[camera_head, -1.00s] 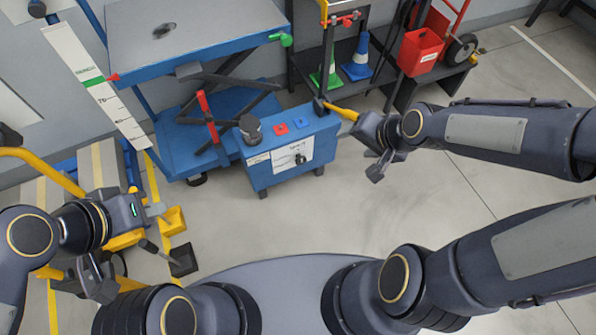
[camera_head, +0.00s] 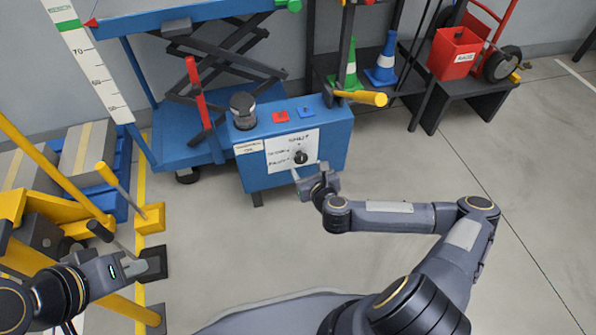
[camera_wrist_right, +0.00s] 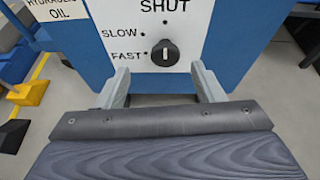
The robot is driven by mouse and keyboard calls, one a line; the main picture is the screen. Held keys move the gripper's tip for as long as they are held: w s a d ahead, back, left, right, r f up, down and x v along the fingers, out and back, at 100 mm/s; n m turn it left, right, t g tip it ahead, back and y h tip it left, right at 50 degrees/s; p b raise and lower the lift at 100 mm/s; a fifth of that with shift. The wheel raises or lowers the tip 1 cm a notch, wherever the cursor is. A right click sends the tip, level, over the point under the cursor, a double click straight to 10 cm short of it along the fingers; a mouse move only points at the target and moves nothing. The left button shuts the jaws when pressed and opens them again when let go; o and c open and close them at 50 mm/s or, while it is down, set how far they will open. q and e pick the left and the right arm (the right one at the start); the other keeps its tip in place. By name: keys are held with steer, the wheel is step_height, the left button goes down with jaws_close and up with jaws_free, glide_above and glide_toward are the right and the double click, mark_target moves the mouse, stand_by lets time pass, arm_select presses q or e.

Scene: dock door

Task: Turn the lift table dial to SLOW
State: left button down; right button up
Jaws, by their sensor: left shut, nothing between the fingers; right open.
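The black round dial (camera_head: 300,157) is on the white panel (camera_head: 280,152) on the front of the lift table's blue box. In the right wrist view the dial (camera_wrist_right: 165,53) has a white mark standing upright, in line with SHUT above. SLOW is printed to its upper left and FAST to its left. My right gripper (camera_head: 310,172) is open just in front of the panel. In its wrist view the fingers (camera_wrist_right: 161,82) are spread to either side below the dial, with nothing between them. My left gripper (camera_head: 134,267) is shut and empty at lower left.
The blue box (camera_head: 335,140) carries a black cylinder (camera_head: 242,110), a red button and a blue button. A yellow-gripped lever (camera_head: 360,97) sticks out at its right top. Yellow equipment (camera_head: 50,215) crowds the left. The floor at right is clear.

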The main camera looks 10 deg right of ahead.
mark_target(302, 159)
steer(key=shift+m+h, duration=0.3)
steer(key=shift+m, duration=0.2)
steer(key=b+x, duration=0.1)
steer(key=x, duration=0.2)
steer(key=f+b+x, duration=0.1)
steer(key=x, duration=0.3)
steer(key=shift+s+d+f+b, duration=0.1)
steer(key=shift+s+d+b, duration=0.1)
steer(key=shift+b, duration=0.2)
steer(key=shift+w+f, duration=0.1)
steer(key=shift+w, duration=0.45)
steer(key=c, duration=0.9)
